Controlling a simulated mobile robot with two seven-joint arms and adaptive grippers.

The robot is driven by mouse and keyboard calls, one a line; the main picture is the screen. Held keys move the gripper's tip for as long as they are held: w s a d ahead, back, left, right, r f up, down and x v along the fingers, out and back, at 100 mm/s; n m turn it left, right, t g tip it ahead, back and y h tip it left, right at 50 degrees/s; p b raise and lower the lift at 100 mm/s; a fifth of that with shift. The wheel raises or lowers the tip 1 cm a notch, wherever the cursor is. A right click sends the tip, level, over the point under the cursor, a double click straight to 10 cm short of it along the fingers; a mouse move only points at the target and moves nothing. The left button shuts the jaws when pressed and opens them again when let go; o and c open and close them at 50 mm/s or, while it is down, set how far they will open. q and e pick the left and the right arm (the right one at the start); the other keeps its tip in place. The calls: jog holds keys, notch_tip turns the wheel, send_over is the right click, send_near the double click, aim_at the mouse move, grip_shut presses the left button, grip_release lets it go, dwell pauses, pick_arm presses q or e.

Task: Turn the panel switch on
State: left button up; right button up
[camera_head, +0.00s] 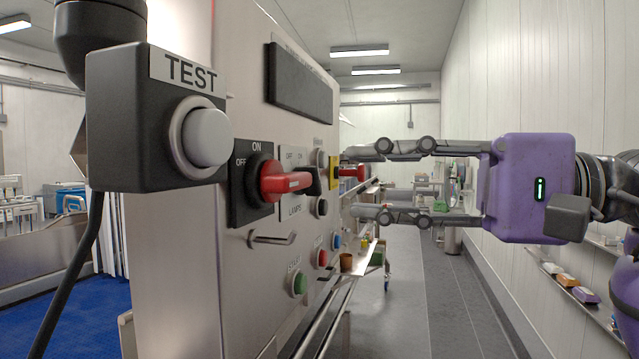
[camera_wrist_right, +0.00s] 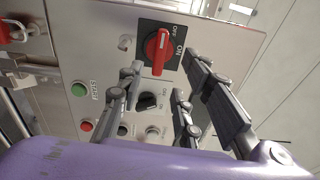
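The panel switch is a red rotary handle (camera_head: 285,180) on a black plate (camera_head: 243,212) marked ON at the top and OFF at the left. It also shows in the right wrist view as a red handle (camera_wrist_right: 157,52), lying along the direction of the OFF label. My right gripper (camera_head: 352,183) is open and empty, its fingers one above the other in the head view. It is to the right of the switch and apart from it. In the right wrist view, its fingers (camera_wrist_right: 162,78) spread below the red handle. My left gripper is not in view.
A TEST button box (camera_head: 140,120) with a cable stands close at the left front. The aisle floor (camera_head: 425,290) right of the panel is clear.

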aim_at(302, 182)
jog(key=shift+n, duration=0.3)
jog(key=p+x, duration=0.2)
jog(key=x, duration=0.6)
jog(key=shift+s+f, duration=0.1)
jog(key=shift+c, duration=0.4)
grip_shut()
